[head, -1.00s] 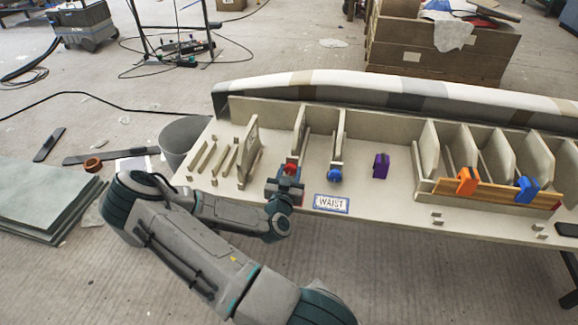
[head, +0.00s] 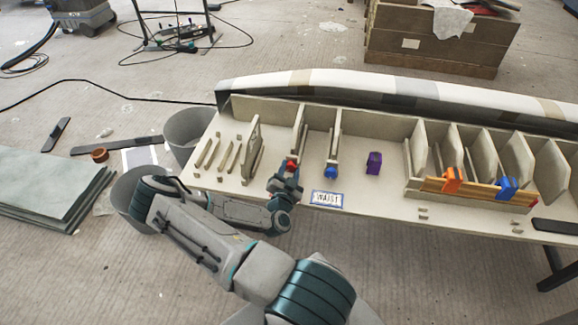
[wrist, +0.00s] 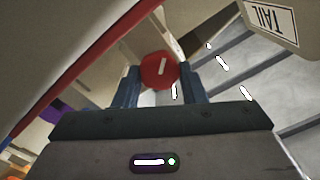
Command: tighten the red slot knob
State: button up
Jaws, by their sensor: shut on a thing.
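The red slot knob (head: 292,163) sits at the near end of a slot between upright plates on the pale mould table. In the wrist view the red knob (wrist: 153,73) shows as a round red face with a short, slightly tilted white mark. My gripper (head: 289,172) reaches it from the front. In the wrist view the blue fingers of my gripper (wrist: 160,84) stand on both sides of the knob, shut on it. The knob's far side is hidden.
A blue knob (head: 331,173) and a purple clamp (head: 374,163) are to the right. Orange (head: 453,180) and blue (head: 507,188) clamps sit on a wooden strip. A WAIST label (head: 327,199) is on the front edge.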

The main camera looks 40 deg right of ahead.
jog(key=shift+s+d+m+p, duration=0.15)
jog(key=shift+m+p, duration=0.25)
jog(key=shift+m, duration=0.2)
jog(key=o, duration=1)
jog(key=shift+s+a, duration=0.15)
jog(key=shift+a, duration=0.3)
jog(key=v, duration=1.3)
jog(key=shift+p, duration=0.35)
jog(key=shift+s+d, duration=0.1)
